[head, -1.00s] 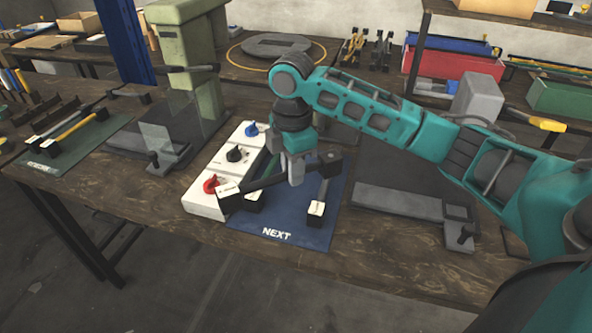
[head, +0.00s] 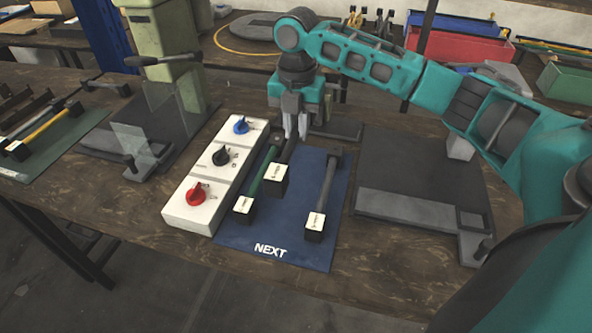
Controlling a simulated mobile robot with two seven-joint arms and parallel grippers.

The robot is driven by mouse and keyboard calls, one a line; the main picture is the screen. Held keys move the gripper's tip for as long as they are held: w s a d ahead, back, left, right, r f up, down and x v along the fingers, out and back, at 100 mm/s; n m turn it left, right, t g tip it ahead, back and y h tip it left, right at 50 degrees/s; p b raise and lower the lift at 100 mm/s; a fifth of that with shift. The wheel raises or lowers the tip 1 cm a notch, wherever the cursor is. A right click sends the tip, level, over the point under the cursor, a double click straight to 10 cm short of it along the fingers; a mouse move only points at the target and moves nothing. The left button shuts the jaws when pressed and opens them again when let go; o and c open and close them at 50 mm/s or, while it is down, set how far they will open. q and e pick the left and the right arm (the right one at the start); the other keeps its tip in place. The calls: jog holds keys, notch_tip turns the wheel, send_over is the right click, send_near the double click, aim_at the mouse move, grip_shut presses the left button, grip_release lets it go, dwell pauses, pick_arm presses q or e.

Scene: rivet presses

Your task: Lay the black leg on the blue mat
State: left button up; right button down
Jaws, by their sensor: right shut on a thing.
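The blue mat (head: 285,232), lettered NEXT, lies on the bench at the picture's middle. My right gripper (head: 294,136) is over the mat's far part, shut on the black leg (head: 274,182). The leg's white-labelled block points toward the near edge, and its far end is hidden by the gripper. It runs roughly lengthwise over the mat, between a green leg (head: 258,178) on its left and a grey leg (head: 327,188) on its right. I cannot tell whether the black leg touches the mat. My left gripper is not in view.
A white control box (head: 197,190) with red, black and blue knobs stands along the mat's left edge. A green press (head: 160,60) is at the left. A dark press base (head: 425,165) is at the right. A green mat (head: 50,160) with several legs lies far left.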

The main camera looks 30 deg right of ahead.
notch_tip(320, 180, down, 12)
jog(key=shift+r+b, duration=0.2)
jog(key=shift+b, duration=0.35)
jog(key=c, duration=1)
grip_release()
jog(key=shift+f, duration=0.1)
jog(key=shift+c, duration=0.2)
notch_tip(320, 180, up, 12)
jog(key=shift+r+p, duration=0.2)
jog(key=shift+p, duration=0.45)
